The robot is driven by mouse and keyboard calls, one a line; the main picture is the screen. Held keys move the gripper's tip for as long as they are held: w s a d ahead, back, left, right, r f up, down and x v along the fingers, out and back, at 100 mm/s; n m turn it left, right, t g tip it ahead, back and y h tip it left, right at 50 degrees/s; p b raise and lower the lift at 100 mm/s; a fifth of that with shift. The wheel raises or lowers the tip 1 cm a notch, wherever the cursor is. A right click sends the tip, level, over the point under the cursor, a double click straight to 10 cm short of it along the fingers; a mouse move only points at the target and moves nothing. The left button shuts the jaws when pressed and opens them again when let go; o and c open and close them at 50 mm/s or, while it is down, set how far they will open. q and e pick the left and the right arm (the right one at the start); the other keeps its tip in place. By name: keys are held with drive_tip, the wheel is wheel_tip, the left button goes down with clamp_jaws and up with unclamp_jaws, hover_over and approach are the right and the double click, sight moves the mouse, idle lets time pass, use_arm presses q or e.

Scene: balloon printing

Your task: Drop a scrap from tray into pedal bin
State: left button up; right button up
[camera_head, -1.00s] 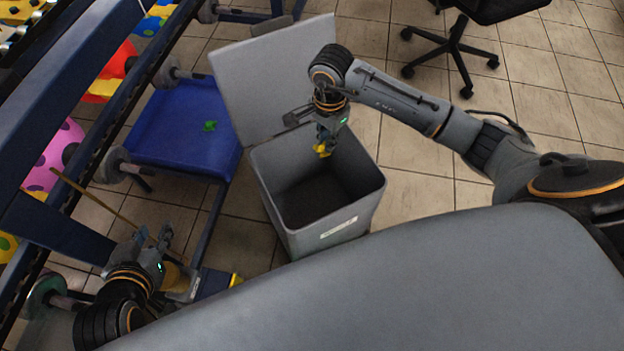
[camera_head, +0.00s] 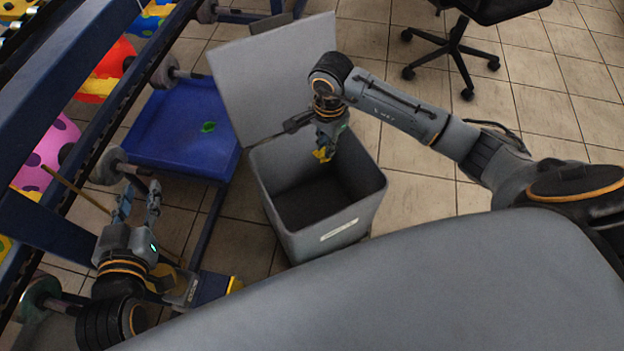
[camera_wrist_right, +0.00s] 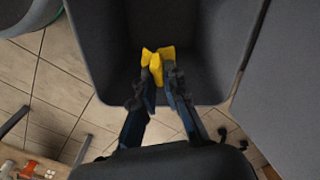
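My right gripper (camera_head: 322,148) is shut on a yellow scrap (camera_head: 320,155), over the open mouth of the grey pedal bin (camera_head: 342,232). The right wrist view shows the yellow scrap (camera_wrist_right: 157,60) between the fingertips of that gripper (camera_wrist_right: 158,82), with the bin (camera_wrist_right: 205,55) below and around it. The bin's lid (camera_head: 275,75) stands up, tilted back. The blue tray (camera_head: 165,145) is left of the bin and carries a green scrap (camera_head: 208,127). My left gripper (camera_head: 138,203) is open at lower left, its fingers apart and pointing up in the picture, with nothing seen between them.
A dark blue frame (camera_head: 70,95) with rollers and patterned balloons, one of them pink (camera_head: 48,158), runs along the left. A black chair (camera_head: 460,40) stands at the top right. Tiled floor (camera_head: 415,170) is clear right of the bin.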

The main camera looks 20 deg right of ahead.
drive_tip(key=o, duration=0.4)
drive_tip(key=shift+r, duration=0.1)
wheel_tip(320, 180, up, 12)
idle(0.4)
idle(0.3)
